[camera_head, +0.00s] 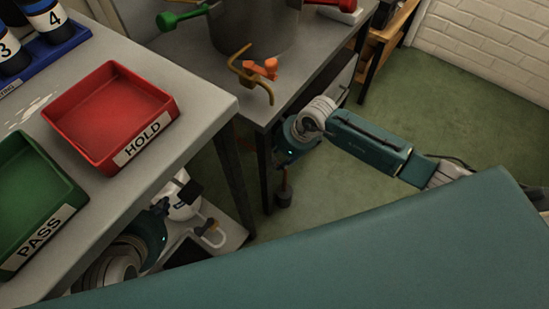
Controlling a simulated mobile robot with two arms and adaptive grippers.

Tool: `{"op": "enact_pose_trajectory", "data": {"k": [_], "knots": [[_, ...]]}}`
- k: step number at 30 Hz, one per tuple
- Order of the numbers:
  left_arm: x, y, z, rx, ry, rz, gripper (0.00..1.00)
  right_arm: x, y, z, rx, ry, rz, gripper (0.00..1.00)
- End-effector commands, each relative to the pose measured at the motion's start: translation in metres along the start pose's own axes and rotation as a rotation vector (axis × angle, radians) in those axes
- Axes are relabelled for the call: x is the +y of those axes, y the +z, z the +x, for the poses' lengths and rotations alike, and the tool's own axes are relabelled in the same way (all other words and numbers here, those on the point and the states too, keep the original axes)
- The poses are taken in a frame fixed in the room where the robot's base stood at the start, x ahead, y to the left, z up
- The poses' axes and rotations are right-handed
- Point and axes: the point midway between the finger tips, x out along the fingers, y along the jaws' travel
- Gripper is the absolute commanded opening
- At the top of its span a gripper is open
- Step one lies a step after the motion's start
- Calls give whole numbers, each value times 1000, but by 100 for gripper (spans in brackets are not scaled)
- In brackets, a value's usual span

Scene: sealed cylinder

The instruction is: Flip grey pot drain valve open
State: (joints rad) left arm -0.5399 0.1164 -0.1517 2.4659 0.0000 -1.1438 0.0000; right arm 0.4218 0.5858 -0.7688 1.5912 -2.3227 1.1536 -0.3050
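The grey pot (258,28) stands on the far grey table, its top cut off by the frame. A bent brass-coloured spout (246,76) shows at its front, with an orange valve handle (268,68) beside it. I cannot tell the valve's state. My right gripper (284,192) hangs below and right of the valve, beside the table leg, apart from the pot. It is small and dark, so its fingers are unclear.
A red HOLD tray (108,112) and a green PASS tray (32,200) sit on the near table (200,105). A blue rack (52,48) with numbered dark bottles is behind them. A green handle (182,16) projects left of the pot. Green floor is free at right.

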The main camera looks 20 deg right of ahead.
Motion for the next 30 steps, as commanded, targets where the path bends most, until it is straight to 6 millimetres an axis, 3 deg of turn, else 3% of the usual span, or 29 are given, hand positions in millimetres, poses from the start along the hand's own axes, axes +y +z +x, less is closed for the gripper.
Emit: {"op": "enact_pose_trajectory", "data": {"k": [6, 14, 15, 21, 30], "knots": [[2, -17, 2, 69, 4, 1, 0, 0, 0, 8, 0, 1, 0, 40], [2, -19, 2, 76, 4, 1, 0, 0, 0, 8, 0, 1, 0, 40], [2, -19, 2, 75, 4, 1, 0, 0, 0, 8, 0, 1, 0, 38], [2, -19, 2, 75, 4, 1, 0, 0, 0, 8, -2, 0, 0, 0], [2, -19, 3, 75, 3, 1, 0, -2, 2, 7, -7, -4, -2, 0]]}}
